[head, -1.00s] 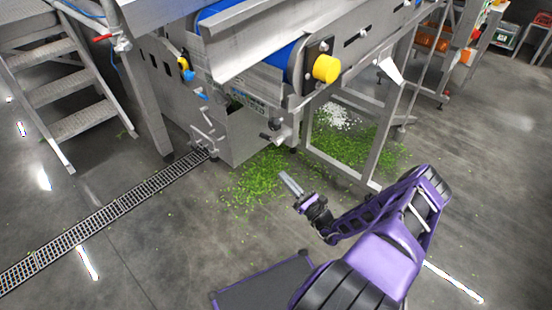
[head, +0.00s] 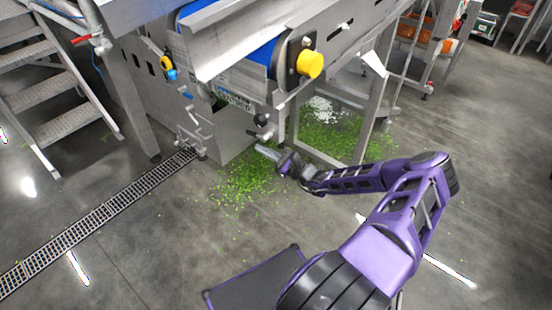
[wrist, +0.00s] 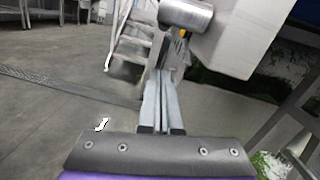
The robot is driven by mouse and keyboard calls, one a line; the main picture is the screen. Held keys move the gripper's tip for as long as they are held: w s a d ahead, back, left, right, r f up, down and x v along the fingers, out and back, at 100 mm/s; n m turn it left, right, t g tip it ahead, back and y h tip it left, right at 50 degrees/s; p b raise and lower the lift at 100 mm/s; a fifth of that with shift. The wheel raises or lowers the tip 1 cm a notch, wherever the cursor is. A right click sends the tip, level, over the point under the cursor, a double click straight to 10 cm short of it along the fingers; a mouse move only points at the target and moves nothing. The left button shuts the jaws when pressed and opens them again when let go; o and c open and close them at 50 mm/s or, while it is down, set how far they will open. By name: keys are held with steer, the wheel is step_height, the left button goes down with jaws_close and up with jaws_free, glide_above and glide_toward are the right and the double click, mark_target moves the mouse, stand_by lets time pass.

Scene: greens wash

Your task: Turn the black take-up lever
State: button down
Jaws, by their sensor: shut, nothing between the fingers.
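A small black lever (head: 254,133) shows on the metal fittings at the lower corner of the conveyor frame in the head view, close to a dark round knob (head: 262,119). Its exact angle is too small to tell. My gripper (head: 260,149) is just below and in front of these fittings, and a gap to the lever seems to remain. In the wrist view the two fingers of my gripper (wrist: 158,76) lie together with nothing between them. A grey metal cylinder (wrist: 186,16) is above the fingertips there; I cannot make out the lever in that view.
The conveyor has a blue belt (head: 262,52) and a yellow roller cap (head: 310,64). Green scraps (head: 245,185) cover the floor below. A frame leg (head: 366,130) stands right of the fittings. A drain grate (head: 95,222) and steps (head: 60,85) are left. Open floor lies right.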

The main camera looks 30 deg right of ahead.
mark_target(258, 136)
steer(key=r, duration=0.2)
steer(key=a+r, duration=0.1)
steer(key=r, duration=0.1)
stand_by(0.3)
steer(key=shift+w+r+p, duration=0.2)
steer(key=shift+r+p, duration=0.35)
steer(key=shift+p, duration=0.45)
steer(key=shift+w+a+r+p, duration=0.1)
steer(key=shift+a+r+p, duration=0.1)
steer(key=shift+p, duration=0.5)
steer(key=shift+d, duration=0.1)
steer(key=shift+f, duration=0.15)
step_height(258, 136, down, 5)
steer(key=b, duration=0.4)
steer(key=p+v, duration=0.1)
steer(key=v, duration=0.9)
steer(key=shift+w+d+f+p, duration=0.15)
steer(key=shift+d+f+p, duration=0.05)
steer(key=shift+d+p, duration=0.2)
